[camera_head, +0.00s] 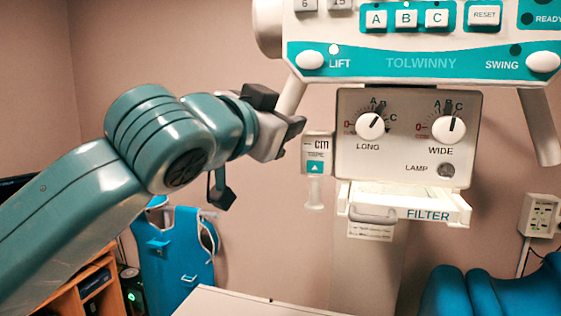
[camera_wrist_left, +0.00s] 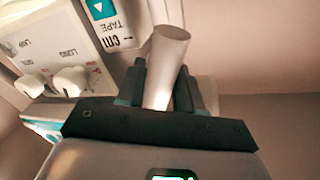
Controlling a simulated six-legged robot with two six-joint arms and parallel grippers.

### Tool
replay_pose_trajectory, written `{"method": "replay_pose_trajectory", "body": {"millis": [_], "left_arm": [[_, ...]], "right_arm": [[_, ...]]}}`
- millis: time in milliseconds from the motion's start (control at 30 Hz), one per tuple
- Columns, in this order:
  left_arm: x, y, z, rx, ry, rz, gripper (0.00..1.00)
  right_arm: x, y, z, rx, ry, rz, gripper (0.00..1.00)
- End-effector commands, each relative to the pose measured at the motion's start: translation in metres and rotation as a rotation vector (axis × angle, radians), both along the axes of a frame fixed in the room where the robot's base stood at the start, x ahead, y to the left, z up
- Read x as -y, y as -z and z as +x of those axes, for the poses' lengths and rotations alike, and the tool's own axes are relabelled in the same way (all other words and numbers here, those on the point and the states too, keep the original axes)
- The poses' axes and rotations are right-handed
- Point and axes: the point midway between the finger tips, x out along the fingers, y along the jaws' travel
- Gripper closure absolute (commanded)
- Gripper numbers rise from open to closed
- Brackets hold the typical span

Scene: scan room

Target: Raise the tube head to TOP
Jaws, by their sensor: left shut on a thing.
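The tube head (camera_head: 420,64) fills the upper right of the head view, with a teal and white panel marked TOLWINNY. Its LIFT button (camera_head: 310,60) is at the panel's left end, with a pale lamp (camera_head: 333,49) above it. The SWING button (camera_head: 543,62) is at the right end, with a dark lamp. A white handle (camera_head: 291,97) slants down from the left end; another handle (camera_head: 540,125) hangs at the right. My left gripper (camera_head: 290,135) is shut on the left handle's lower end. In the left wrist view, the pale bar (camera_wrist_left: 165,60) sits between its fingers. My right gripper is not in view.
Below the panel is a box (camera_head: 408,165) with LONG and WIDE knobs, and a FILTER tray (camera_head: 427,214). A cm tape unit (camera_head: 318,150) hangs close to my left gripper. A pale table edge (camera_head: 245,303), a blue apron (camera_head: 175,260) and a blue seat (camera_head: 500,292) are lower down.

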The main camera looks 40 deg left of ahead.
Motion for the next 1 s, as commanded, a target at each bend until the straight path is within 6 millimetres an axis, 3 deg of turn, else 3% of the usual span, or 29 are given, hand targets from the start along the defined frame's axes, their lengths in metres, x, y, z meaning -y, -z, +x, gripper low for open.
{"method": "replay_pose_trajectory", "body": {"millis": [200, 400, 933, 967, 1000], "left_arm": [[0.001, -0.040, 0.001, 0.003, 0.000, 0.001, 1.00], [0.001, -0.060, 0.001, 0.001, 0.000, 0.001, 1.00], [0.001, -0.067, 0.000, -0.003, 0.001, 0.000, 1.00], [0.001, -0.067, 0.000, -0.003, 0.001, 0.000, 0.61], [0.000, -0.067, 0.000, -0.003, 0.001, 0.000, 0.48]], "right_arm": [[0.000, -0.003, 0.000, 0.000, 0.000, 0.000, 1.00], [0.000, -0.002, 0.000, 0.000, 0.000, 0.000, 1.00], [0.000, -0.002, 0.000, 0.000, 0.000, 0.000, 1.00], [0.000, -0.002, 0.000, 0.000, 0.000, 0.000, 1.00], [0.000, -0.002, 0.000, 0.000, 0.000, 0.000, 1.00]]}}
